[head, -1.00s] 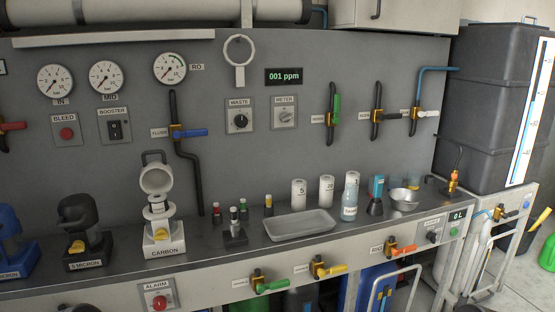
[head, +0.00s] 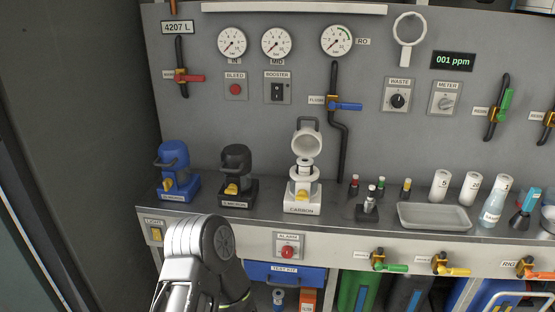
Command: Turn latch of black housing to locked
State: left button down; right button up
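The black housing (head: 236,167) stands on the counter between the blue housing (head: 176,168) and the open white carbon housing (head: 304,150). Its base carries a label, too small to read surely. A yellow latch (head: 233,188) shows at its lower front; I cannot tell whether it is locked. The black housing's top is down on its base. My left arm comes in at the bottom, left of centre, below the counter edge. Its gripper fingers are cut off by the frame's bottom edge. My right gripper is not in view.
The counter front edge (head: 340,233) carries a light switch (head: 156,234), a red alarm button (head: 288,252) and several valve handles. A grey tray (head: 434,216) and small bottles stand to the right. A blue test kit box (head: 285,274) sits below the counter.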

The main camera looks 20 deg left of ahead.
aim_at(231, 189)
jog(key=j+u, duration=0.15)
jog(key=u, duration=0.85)
jog(key=k+j, duration=0.05)
